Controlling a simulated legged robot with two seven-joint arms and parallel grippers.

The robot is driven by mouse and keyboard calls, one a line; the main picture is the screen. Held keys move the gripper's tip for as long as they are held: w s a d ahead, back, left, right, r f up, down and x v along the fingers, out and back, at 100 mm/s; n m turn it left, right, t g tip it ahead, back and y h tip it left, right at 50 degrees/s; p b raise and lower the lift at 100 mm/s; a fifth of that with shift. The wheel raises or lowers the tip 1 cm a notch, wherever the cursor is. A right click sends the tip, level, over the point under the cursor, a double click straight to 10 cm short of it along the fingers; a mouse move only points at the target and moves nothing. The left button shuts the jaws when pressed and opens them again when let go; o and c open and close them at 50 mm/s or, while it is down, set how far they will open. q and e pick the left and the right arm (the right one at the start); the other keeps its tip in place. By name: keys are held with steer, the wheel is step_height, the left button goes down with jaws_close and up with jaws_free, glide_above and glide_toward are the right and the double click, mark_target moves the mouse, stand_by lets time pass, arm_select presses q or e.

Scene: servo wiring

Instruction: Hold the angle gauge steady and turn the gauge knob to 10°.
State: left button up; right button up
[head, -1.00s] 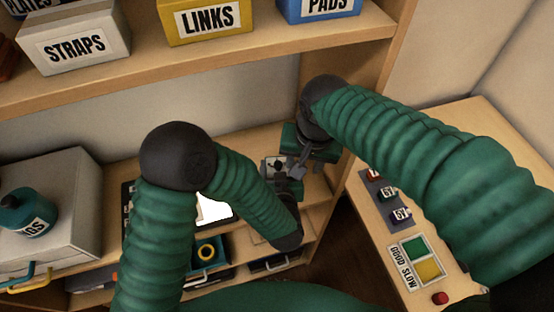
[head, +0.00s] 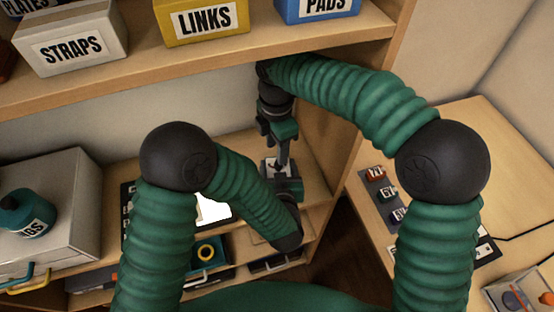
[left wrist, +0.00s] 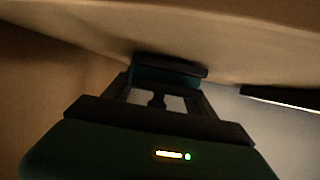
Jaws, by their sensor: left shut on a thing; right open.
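The angle gauge (head: 270,167) is a small pale and dark piece on the lower shelf in the head view, largely covered by my grippers. My left gripper (head: 282,176) is shut on it from the front. The knob and the angle reading are too small and hidden to make out.
A shelf board with boxes of STRAPS (head: 75,45), LINKS (head: 205,18) and PADS (head: 318,8) hangs above my right wrist. A grey case (head: 60,190) stands at left. A side table (head: 470,130) with labelled blocks (head: 375,174) is at right.

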mark_target(278, 166)
step_height(278, 166, down, 6)
steer(key=shift+f, duration=0.1)
jaws_close()
stand_by(0.4)
